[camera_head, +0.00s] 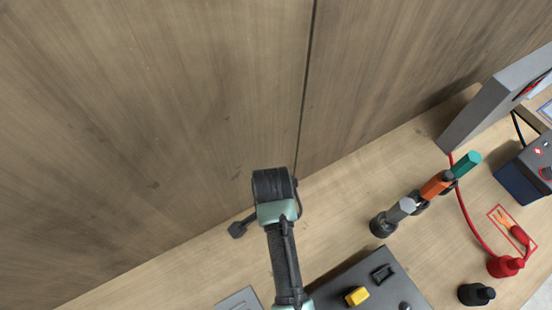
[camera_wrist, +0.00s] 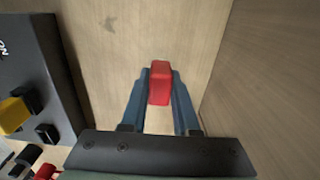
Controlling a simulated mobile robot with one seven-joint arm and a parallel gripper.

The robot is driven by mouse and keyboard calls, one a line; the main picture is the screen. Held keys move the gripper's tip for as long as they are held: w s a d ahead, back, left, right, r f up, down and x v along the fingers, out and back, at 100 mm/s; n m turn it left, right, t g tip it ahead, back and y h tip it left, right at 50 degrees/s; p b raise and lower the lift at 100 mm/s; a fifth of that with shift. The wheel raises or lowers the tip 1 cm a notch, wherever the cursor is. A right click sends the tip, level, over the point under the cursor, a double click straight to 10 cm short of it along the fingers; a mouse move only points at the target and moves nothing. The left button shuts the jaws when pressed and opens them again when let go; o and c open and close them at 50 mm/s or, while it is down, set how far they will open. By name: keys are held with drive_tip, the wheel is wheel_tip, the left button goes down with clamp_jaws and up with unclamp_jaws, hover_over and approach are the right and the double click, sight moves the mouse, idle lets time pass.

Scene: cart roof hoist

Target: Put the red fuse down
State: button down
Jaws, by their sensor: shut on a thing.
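The red fuse (camera_wrist: 159,88) is a small red block. In the wrist view it is between the blue fingertips of my gripper (camera_wrist: 159,76), which is shut on it. Light wooden surface shows behind and around it. I cannot tell how far the fuse is from that surface. In the head view my arm reaches up from the bottom middle, and I cannot make out the fuse or the fingertips there.
A dark control box (camera_head: 386,290) with a yellow switch (camera_head: 357,296) stands right of my arm. Grey, orange (camera_head: 435,186) and green cylinders stand in a row farther right. A wooden wall (camera_head: 150,120) rises behind.

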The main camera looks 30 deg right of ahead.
drive_tip(key=shift+w+f, duration=0.1)
drive_tip(key=shift+f, duration=2.25)
drive_tip(key=shift+f, duration=0.15)
drive_tip(key=c, duration=0.7)
unclamp_jaws()
drive_tip(key=shift+o, duration=0.2)
wheel_tip(320, 180, up, 12)
drive_tip(key=shift+r, duration=0.2)
